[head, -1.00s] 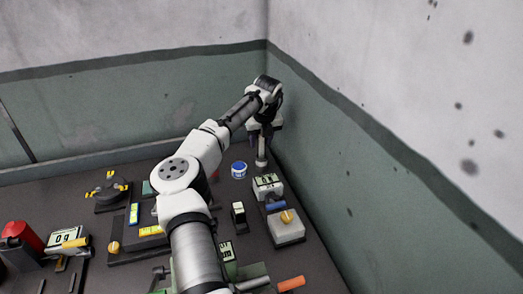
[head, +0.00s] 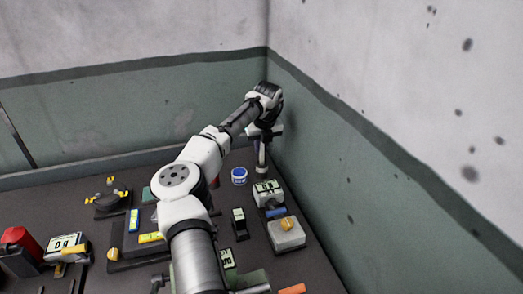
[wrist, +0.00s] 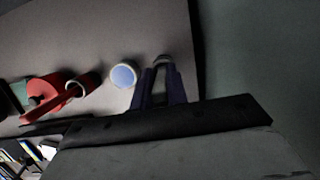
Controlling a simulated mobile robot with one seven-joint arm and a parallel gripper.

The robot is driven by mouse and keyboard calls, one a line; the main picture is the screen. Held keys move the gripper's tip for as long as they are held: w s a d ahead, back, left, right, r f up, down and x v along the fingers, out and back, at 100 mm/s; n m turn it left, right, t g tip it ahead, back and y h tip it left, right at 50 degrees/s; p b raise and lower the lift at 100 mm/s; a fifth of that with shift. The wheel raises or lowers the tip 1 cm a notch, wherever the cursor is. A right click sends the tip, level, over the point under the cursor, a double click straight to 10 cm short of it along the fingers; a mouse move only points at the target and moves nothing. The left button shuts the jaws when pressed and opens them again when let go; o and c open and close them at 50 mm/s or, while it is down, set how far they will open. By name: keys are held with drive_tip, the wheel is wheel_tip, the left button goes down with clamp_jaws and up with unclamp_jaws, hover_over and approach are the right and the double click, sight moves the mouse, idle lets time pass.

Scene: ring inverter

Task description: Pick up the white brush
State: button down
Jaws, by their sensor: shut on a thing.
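The white brush (head: 262,168) stands upright near the table's back right corner, close to the right wall. My gripper (head: 262,146) is above it, pointing down, with its fingers shut on the brush's upper part. In the wrist view my gripper's dark fingers (wrist: 160,78) converge around the brush, of which only a small rounded end (wrist: 163,59) shows at the tips. The rest of the brush is hidden there. I cannot tell whether its base touches the table.
A blue-and-white tub (head: 239,175) stands just left of the brush; it also shows in the wrist view (wrist: 123,75). A white device with a display (head: 267,194) and a grey box with a yellow knob (head: 287,235) are in front. The right wall (head: 340,185) is close.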

wheel_tip(320, 180, up, 20)
drive_tip(key=b, duration=0.1)
drive_tip(key=shift+f+b, duration=0.2)
drive_tip(key=shift+b, duration=0.1)
idle(0.4)
